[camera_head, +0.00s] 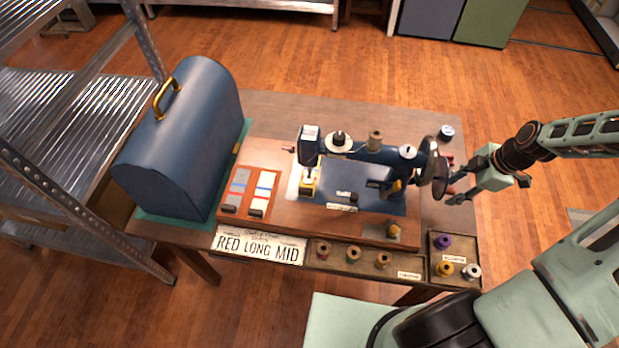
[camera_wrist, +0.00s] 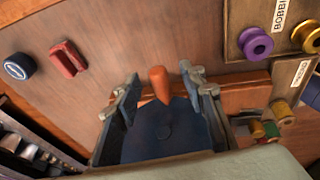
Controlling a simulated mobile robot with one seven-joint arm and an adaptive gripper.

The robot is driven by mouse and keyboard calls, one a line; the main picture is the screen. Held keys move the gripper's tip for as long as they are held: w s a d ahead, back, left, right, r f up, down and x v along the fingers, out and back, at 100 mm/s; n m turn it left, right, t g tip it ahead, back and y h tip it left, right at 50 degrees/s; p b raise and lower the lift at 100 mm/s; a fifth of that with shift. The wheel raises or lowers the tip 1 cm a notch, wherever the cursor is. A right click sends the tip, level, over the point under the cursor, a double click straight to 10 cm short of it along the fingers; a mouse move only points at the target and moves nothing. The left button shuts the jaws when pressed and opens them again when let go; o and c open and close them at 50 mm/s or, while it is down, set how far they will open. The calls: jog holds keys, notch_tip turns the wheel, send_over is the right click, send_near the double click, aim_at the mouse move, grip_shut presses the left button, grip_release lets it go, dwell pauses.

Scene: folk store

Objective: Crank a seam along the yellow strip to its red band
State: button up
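The dark blue sewing machine (camera_head: 370,155) stands on a wooden base on the table. Its yellow strip (camera_head: 308,186) lies under the needle end at the left; its red band cannot be made out. The dark handwheel (camera_head: 440,176) is at the machine's right end and shows as a blue disc in the wrist view (camera_wrist: 165,140). An orange crank knob (camera_wrist: 158,84) sticks out from it. My gripper (camera_head: 455,180) is beside the handwheel. In the wrist view its two fingers (camera_wrist: 160,88) are apart, with the knob between them and gaps visible on both sides.
A blue domed case (camera_head: 190,135) stands at the table's left. Grey and white strips (camera_head: 262,190) lie on a wooden board beside the machine. A sign (camera_head: 258,246) reads "RED LONG MID". Spools (camera_head: 353,254) and bobbins (camera_head: 444,242) fill front trays. A red object (camera_wrist: 68,58) lies near the handwheel.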

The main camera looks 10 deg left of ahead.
dwell(0.5)
jog(key=p+v, duration=0.7)
jog(key=v, duration=0.2)
dwell(0.4)
dwell(0.5)
